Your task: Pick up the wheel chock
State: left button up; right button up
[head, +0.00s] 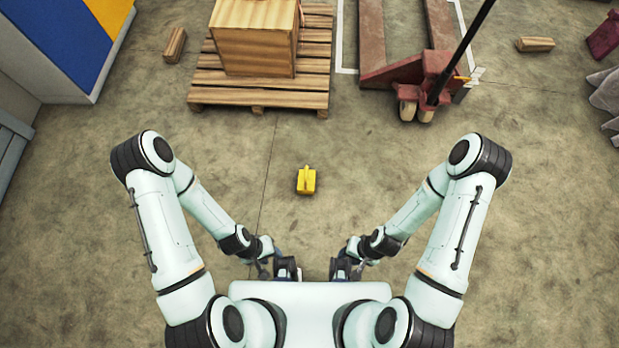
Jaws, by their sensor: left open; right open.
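The wheel chock (307,183) is a small yellow block with a raised part on top. It sits on the bare floor in the middle of the head view, in front of my body. My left gripper (286,270) is close to my body, below and to the left of the chock in the picture. My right gripper (343,268) is close to my body, below and to the right of it. Both grippers are open and apart from the chock. Their fingertips are small and partly hidden by my own body.
A wooden pallet (208,97) with a wooden crate (253,52) stands at the back. A red pallet jack (428,75) is right of it. Small wood blocks lie at back left (175,46) and back right (536,44). A cabinet (62,40) stands far left. Floor around the chock is clear.

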aim_at(306, 184)
jog(key=i+l+u, duration=0.25)
jog(key=i+l, duration=0.15)
jog(key=l, duration=0.2)
jog(key=i+l+u, duration=0.25)
jog(key=l, duration=0.4)
jog(key=i+l+u, duration=0.15)
jog(key=i+l, duration=0.1)
jog(key=l, duration=0.1)
